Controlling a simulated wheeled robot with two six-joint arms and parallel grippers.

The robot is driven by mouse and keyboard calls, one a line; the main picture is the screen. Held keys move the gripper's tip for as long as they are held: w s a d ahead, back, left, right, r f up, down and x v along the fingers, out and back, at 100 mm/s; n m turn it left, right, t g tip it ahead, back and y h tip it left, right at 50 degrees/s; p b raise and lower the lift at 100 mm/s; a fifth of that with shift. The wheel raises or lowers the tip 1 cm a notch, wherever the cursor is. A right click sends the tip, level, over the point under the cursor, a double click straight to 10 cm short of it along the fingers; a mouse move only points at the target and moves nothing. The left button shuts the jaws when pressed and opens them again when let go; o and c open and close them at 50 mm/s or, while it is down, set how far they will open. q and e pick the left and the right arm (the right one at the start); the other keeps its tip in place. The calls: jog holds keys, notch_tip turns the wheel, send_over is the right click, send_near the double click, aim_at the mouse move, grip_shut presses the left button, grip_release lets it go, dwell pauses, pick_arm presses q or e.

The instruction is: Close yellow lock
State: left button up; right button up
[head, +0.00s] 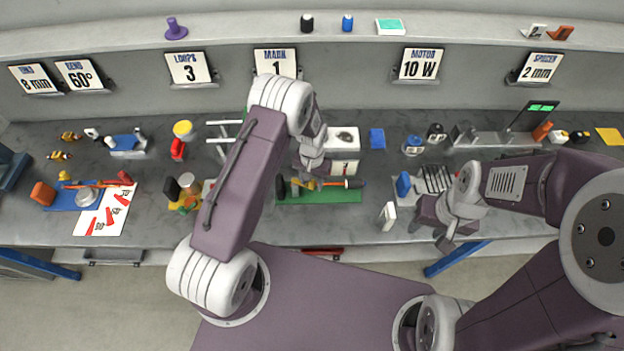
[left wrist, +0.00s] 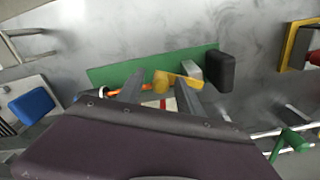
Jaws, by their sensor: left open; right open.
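The yellow lock (left wrist: 162,80) shows in the left wrist view as a small yellow knob with a yellow bar beside it, over a green board (left wrist: 130,72). In the head view the lock (head: 311,185) is partly hidden by my left gripper. My left gripper (left wrist: 168,92) is open, with its fingers spread on either side of the lock; I cannot tell whether they touch it. In the head view it (head: 305,178) reaches down over the green board (head: 325,197). My right gripper (head: 446,232) is open and empty near the bench's front edge.
A screwdriver-like orange rod (left wrist: 130,88) and a black block (left wrist: 220,72) lie close to the lock. A white box (head: 344,165) stands behind the board. A blue piece (head: 403,184) and a white piece (head: 388,216) stand to the right.

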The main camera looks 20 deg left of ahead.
pick_arm(q)
jog(key=shift+w+f, duration=0.1)
jog(key=shift+f, duration=0.15)
grip_shut()
dwell(1.3)
